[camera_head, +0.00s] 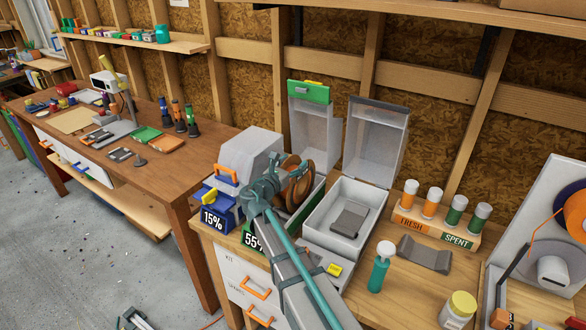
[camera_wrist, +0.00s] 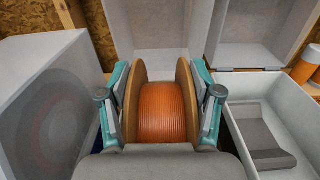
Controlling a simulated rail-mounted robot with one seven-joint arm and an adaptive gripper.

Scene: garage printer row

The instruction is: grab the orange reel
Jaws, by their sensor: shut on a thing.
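The orange reel (camera_wrist: 162,112) has orange filament wound between two brown flanges. My gripper (camera_wrist: 161,95) has one teal finger on each side of it, against the outer faces of the flanges, and is shut on it. In the head view the reel (camera_head: 300,184) shows beside the gripper (camera_head: 280,186), partly hidden by it. The reel stands upright in front of an open clear box with a green-edged raised lid (camera_head: 310,92). Its underside is hidden, so I cannot tell whether it rests on anything.
A closed grey box (camera_head: 250,152) stands close on the left, and an open empty-looking bin with a grey cradle (camera_head: 349,222) on the right. A rack (camera_head: 432,232) holds orange and green cylinders. A teal bottle (camera_head: 378,272) stands in front. Another orange reel (camera_head: 574,214) is at far right.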

